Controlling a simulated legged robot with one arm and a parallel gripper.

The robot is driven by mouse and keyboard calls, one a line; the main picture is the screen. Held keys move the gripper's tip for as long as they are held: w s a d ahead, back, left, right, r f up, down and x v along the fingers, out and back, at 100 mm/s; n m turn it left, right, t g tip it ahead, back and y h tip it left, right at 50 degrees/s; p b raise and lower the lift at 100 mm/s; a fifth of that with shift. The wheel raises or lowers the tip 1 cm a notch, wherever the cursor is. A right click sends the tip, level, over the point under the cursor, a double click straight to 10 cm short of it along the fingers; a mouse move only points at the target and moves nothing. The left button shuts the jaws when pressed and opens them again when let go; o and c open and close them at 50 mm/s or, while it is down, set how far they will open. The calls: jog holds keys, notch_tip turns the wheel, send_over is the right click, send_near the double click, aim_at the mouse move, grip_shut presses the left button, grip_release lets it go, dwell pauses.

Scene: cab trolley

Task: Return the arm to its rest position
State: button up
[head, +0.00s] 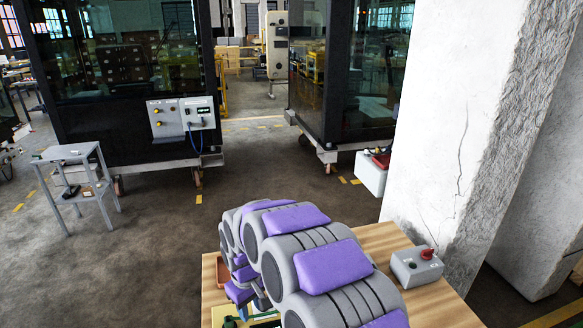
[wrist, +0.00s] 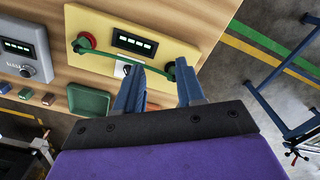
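My arm, grey with purple pads, reaches out over a wooden table (head: 440,303) from the bottom of the head view. My gripper (wrist: 160,72) shows in the wrist view with two blue-grey fingers apart and nothing held between them. It is above the table's edge, close to a yellow panel box (wrist: 150,27) with a display and a green cable (wrist: 120,60) across its front. In the head view the arm's links largely hide the gripper and the yellow box.
A grey box with a display (wrist: 25,48) and a green tray (wrist: 88,101) are near the yellow box. The floor between is clear.

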jog(key=s+d+r+m+g+b, duration=0.15)
jog(key=s+d+r, duration=0.25)
jog(key=s+d, duration=0.45)
jog(key=s+d+r+m+t+b, duration=0.1)
jog(key=s+d+r+m, duration=0.3)
jog(key=s+d, duration=0.45)
jog(key=s+d+m+g+b, duration=0.1)
jog(key=s+d+m, duration=0.2)
jog(key=s+d, duration=0.4)
jog(key=s, duration=0.9)
jog(key=shift+d+f+m, duration=0.2)
jog(key=shift+m, duration=0.15)
